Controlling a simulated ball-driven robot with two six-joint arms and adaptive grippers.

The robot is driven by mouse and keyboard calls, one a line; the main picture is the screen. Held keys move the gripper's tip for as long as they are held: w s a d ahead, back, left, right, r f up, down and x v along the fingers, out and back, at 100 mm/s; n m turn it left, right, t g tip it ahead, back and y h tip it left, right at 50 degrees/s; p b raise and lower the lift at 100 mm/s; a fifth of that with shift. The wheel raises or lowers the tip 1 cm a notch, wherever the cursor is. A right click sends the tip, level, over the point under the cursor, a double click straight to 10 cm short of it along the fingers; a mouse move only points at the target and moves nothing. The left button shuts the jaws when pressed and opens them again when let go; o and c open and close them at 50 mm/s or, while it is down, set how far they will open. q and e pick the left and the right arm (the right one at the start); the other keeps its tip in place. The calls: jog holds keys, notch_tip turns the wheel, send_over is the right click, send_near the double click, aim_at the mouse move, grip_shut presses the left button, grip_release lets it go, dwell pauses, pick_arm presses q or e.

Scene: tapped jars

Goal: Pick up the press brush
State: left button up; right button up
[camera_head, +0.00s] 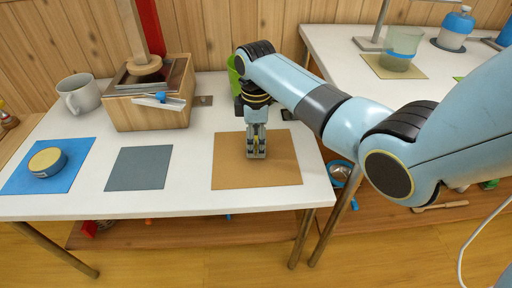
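A small white and blue tool (158,100), which looks like the press brush, lies across the front top edge of the wooden press box (150,117) on the left table. My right gripper (256,154) points straight down over the tan mat, to the right of the box and well apart from the tool. Its fingers look close together, but I cannot tell whether they are open or shut. I see nothing clearly held in it. My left gripper is not in view.
A grey mug (79,94) stands left of the box. A yellow-lidded round jar (47,162) sits on the blue mat (72,179). The grey mat (139,168) is bare. A green container (234,76) stands behind my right gripper. A red lever post (150,25) rises above the box.

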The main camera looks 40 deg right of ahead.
grip_shut()
jog(key=shift+r, duration=0.45)
notch_tip(320, 180, up, 4)
jog(key=shift+s+f+p, duration=0.1)
jog(key=shift+s+p, duration=0.05)
jog(key=shift+p, duration=0.95)
jog(key=s+r+p, duration=0.4)
jog(key=s+r, duration=0.2)
jog(key=s, duration=0.5)
jog(key=shift+s+d+r, duration=0.15)
jog(key=shift+d+r, duration=0.05)
jog(key=shift+d, duration=0.05)
